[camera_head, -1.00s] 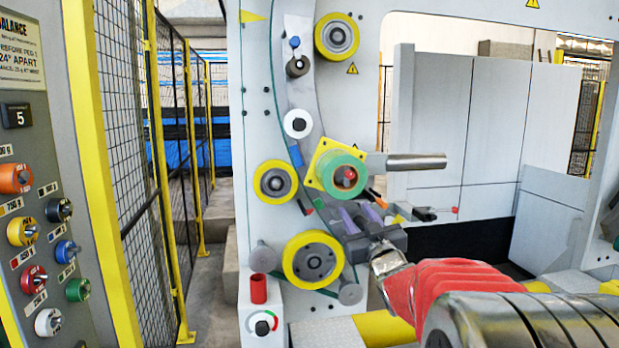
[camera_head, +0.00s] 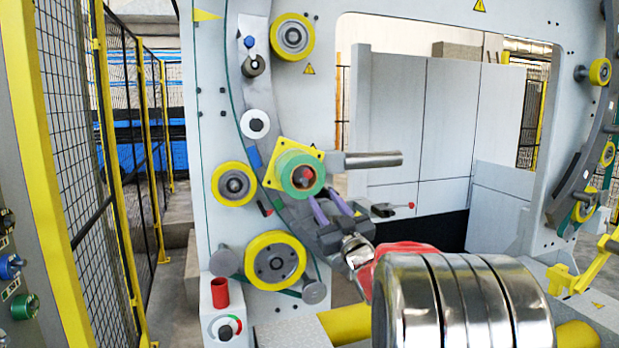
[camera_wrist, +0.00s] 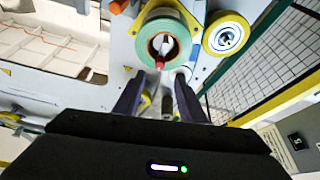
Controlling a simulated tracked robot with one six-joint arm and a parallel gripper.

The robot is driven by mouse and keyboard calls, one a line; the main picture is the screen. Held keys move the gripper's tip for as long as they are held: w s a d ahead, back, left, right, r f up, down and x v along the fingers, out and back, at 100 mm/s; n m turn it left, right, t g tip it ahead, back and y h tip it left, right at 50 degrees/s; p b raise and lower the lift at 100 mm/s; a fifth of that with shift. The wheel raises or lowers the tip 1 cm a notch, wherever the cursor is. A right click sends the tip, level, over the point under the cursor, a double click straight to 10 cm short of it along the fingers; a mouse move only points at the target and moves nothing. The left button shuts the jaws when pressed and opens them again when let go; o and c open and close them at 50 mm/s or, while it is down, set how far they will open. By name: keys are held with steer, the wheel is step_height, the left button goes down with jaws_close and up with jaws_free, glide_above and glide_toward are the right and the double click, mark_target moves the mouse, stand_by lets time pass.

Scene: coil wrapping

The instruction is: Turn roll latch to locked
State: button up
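A green-rimmed roll (camera_head: 284,176) sits on a yellow square plate (camera_head: 270,182) on the grey ring. A small red part (camera_head: 305,177), which looks like the latch, shows in its hollow centre. The wrist view shows the roll's green rim (camera_wrist: 148,37) and the red tip (camera_wrist: 160,65) in front of its core. My gripper (camera_head: 323,197) has purple fingers and is just below and right of the roll. I cannot tell the latch's exact angle.
A grey bar (camera_head: 370,160) sticks out right of the roll. Yellow-rimmed rollers (camera_head: 234,184) line the ring. A box with a red-green dial (camera_head: 225,327) and a red cup (camera_head: 220,293) stands lower left. A large steel coil (camera_head: 470,305) fills the lower right. Mesh fencing (camera_head: 75,110) is on the left.

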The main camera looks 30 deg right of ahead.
mark_target(309, 177)
steer(key=x, duration=1.2)
